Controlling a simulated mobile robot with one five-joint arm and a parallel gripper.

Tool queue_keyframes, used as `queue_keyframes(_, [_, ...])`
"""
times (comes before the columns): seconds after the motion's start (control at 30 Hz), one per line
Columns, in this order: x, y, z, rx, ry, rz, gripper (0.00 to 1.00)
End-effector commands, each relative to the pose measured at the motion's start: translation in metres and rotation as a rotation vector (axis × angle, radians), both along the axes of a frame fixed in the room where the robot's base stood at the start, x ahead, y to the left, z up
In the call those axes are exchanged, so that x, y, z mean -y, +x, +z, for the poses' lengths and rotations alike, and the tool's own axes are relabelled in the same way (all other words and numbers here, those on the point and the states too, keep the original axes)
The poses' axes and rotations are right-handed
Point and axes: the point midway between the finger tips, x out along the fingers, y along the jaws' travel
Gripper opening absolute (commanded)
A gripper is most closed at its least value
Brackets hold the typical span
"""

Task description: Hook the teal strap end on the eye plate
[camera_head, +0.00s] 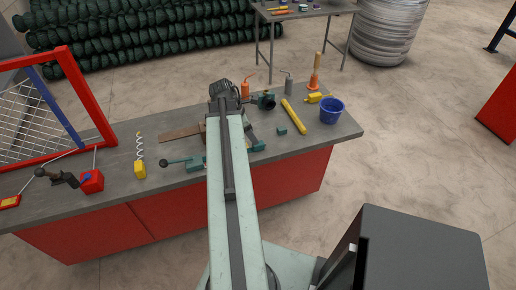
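My gripper (225,88) is a dark shape at the far end of my pale arm, over the back edge of the workbench. It is seen from behind, and its fingers are too small and hidden to read. Several teal parts lie on the bench: one with a dark rod and ball (194,164) left of my arm, one (257,146) just right of it, a small block (282,130), and a teal and dark round piece (264,101) near the back edge. I cannot tell which is the strap end. No eye plate can be made out; my arm covers the bench middle.
The grey-topped bench (340,131) has red sides. A red frame with mesh (108,139) stands at its left. A yellow tube (294,115), a blue bucket (330,111) and an orange-based plunger (314,84) are at the right. A coiled cord with yellow block (140,169) lies left.

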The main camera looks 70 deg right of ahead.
Motion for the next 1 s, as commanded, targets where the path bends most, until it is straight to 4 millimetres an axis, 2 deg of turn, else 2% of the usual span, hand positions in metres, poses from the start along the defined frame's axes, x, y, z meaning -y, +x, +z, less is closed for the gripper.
queue_keyframes(0.03, [0.002,-0.002,-0.014,0.0,0.0,-0.001,0.53])
queue_keyframes(0.07, [0.003,-0.003,-0.017,0.0,0.0,-0.001,0.53])
queue_keyframes(0.27, [0.005,-0.004,-0.02,0.001,0.001,0.0,0.53])
queue_keyframes(0.57, [0.02,-0.016,-0.065,0.001,0.0,-0.001,0.53])
queue_keyframes(0.8, [0.022,-0.017,-0.063,0.001,0.0,0.0,0.53])
queue_keyframes(0.83, [0.022,-0.017,-0.063,0.001,0.0,0.0,0.5])
queue_keyframes(1.0, [0.021,-0.017,-0.063,0.001,0.0,0.0,0.03])
